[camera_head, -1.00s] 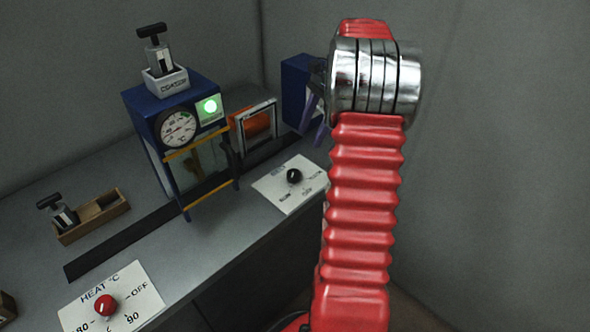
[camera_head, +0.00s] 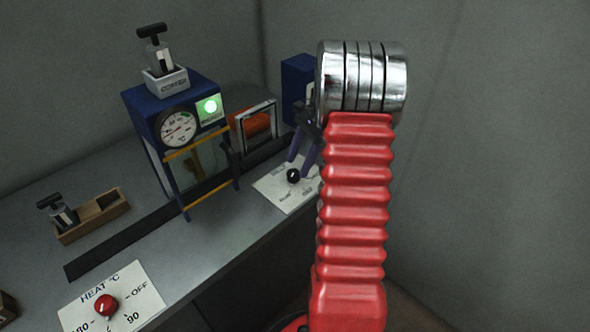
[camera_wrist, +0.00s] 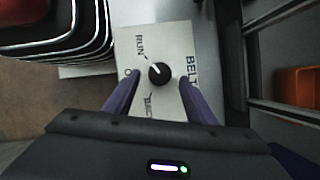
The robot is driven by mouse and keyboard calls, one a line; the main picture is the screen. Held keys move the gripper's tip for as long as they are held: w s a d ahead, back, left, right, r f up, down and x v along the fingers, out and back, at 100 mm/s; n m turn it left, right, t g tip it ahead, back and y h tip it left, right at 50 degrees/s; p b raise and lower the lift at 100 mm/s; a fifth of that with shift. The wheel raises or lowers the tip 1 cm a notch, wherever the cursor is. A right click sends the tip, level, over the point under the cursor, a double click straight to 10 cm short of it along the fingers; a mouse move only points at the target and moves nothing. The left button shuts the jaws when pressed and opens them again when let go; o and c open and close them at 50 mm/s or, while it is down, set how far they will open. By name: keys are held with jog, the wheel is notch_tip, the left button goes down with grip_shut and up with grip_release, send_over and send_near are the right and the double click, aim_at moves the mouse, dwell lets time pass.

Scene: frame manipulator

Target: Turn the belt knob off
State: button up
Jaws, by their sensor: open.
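The belt knob (camera_head: 293,175) is a small black knob on a white label plate (camera_head: 279,191) on the bench top. In the wrist view the knob (camera_wrist: 159,72) shows a pale pointer mark aimed to the upper left, towards the word RUN. The word BELT is printed along the plate's right side. My gripper (camera_wrist: 157,80) is open, with one purple finger on each side of the knob and gaps between. In the head view my gripper (camera_head: 300,160) is just above the knob, partly hidden behind my arm.
A blue gauge frame (camera_head: 180,125) with a lit green lamp stands over the dark belt (camera_head: 110,254). A red HEAT knob (camera_head: 106,305) is at the front left. A wooden tray (camera_head: 93,216) holds a stamp-like tool. An orange item (camera_head: 253,122) is behind.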

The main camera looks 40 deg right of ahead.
aim_at(294, 172)
jog(key=shift+x, duration=1.65)
jog(key=shift+c, duration=0.5)
jog(key=c, duration=0.9)
jog(key=shift+a, duration=0.1)
jog(key=shift+c, duration=0.2)
